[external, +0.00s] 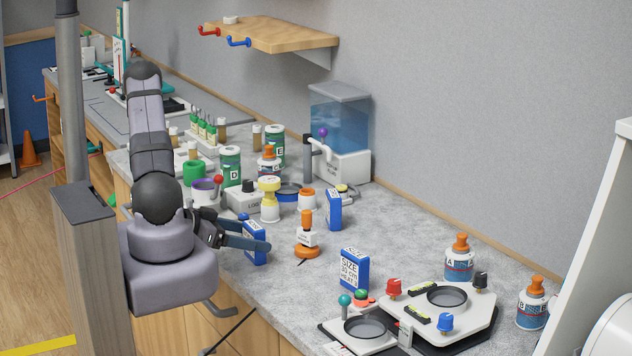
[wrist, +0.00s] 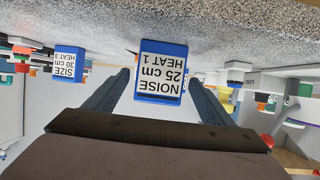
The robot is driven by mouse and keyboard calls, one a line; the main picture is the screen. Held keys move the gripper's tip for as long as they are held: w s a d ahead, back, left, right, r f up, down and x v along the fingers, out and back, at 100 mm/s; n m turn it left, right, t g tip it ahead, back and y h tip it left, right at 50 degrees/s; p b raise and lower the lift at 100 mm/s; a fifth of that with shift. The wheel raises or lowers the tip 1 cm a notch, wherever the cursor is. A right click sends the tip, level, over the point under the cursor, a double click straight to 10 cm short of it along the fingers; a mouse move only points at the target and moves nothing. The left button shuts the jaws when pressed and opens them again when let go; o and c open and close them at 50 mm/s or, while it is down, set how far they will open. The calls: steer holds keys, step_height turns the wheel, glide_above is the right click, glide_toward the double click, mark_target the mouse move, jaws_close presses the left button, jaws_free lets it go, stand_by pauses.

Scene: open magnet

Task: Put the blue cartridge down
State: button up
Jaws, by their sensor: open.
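A blue cartridge (external: 256,256) with a white label stands on the grey counter near its front edge, partly hidden by my gripper (external: 250,238). In the wrist view, which is upside down, the cartridge (wrist: 160,46) reads "NOISE 25 cm HEAT 1". It appears upright with its base on the counter (wrist: 230,25). My gripper is open, with one finger on either side of the cartridge and a gap showing beside it in the wrist view.
Another blue cartridge (external: 354,272), labelled "SIZE 30 cm", stands to the right, and one more (external: 334,210) stands farther back. An orange-handled stamp-like tool (external: 307,238) is close to my gripper's right. A white device (external: 440,325) with knobs sits at front right.

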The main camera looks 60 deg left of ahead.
mark_target(269, 256)
steer(key=shift+p+x, duration=1.3)
steer(key=shift+x, duration=1.55)
steer(key=shift+f, duration=0.15)
steer(key=c, duration=1.3)
steer(key=shift+r+b, duration=0.75)
steer(key=shift+r, duration=4.25)
